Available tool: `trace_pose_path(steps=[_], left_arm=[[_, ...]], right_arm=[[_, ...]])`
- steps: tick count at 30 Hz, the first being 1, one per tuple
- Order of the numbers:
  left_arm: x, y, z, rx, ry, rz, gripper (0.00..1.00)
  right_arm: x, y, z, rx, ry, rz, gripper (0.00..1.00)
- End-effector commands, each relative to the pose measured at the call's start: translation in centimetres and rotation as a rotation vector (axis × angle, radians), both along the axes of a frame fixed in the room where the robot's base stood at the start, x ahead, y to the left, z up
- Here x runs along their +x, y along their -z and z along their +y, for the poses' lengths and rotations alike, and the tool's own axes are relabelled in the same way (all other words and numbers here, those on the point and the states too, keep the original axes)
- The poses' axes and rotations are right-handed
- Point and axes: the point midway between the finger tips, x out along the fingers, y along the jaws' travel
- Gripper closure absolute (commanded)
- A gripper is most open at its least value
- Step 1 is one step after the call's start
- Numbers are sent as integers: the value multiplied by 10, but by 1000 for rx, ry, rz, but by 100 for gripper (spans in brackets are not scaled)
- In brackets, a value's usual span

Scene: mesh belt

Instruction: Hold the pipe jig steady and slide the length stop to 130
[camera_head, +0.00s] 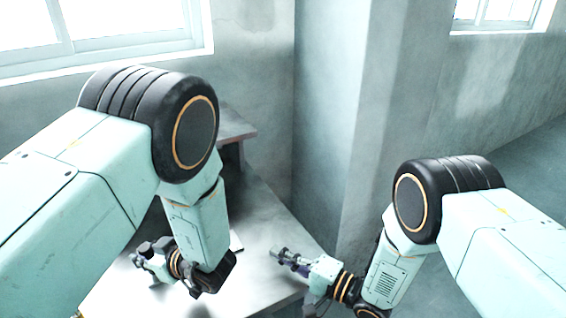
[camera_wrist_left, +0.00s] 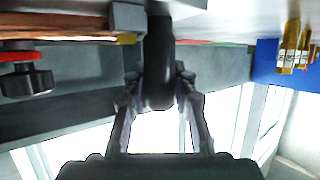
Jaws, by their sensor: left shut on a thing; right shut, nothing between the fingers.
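My left gripper (camera_head: 143,256) is low over the left part of the table, partly behind my own forearm in the head view. In the left wrist view its two fingers (camera_wrist_left: 160,95) are shut on a dark upright handle (camera_wrist_left: 158,55). The handle meets a grey block (camera_wrist_left: 128,17) by a long bar with a coloured strip (camera_wrist_left: 60,40), apparently the pipe jig. A black knob with a red collar (camera_wrist_left: 27,82) shows at the left; I cannot tell whether it belongs to the length stop. No scale numbers are readable. My right gripper (camera_head: 283,256) is shut and empty near the table's right edge.
A raised shelf (camera_head: 235,127) stands at the back by the wall. In the left wrist view a blue panel (camera_wrist_left: 265,58) and several brass-coloured pieces (camera_wrist_left: 288,47) are at the right.

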Motion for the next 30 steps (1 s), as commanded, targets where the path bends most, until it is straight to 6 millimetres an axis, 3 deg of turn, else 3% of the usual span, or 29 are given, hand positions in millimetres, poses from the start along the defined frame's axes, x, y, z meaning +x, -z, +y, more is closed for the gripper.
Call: trace_pose_path(steps=[2, 3, 11, 22, 30], left_arm=[[0, 0, 0, 1, 0, -1, 100], [0, 0, 0, 1, 0, -1, 71], [0, 0, 0, 0, 0, 0, 48], [-1, -1, -2, 0, 0, 1, 47], [-10, -14, -23, 1, 4, 0, 47]], right_arm=[[0, 0, 0, 0, 0, 0, 100], [0, 0, 0, 0, 0, 0, 100], [0, 0, 0, -1, 0, 1, 100], [0, -2, 0, -1, 0, 1, 100], [0, -26, 0, -1, 0, 1, 100]])
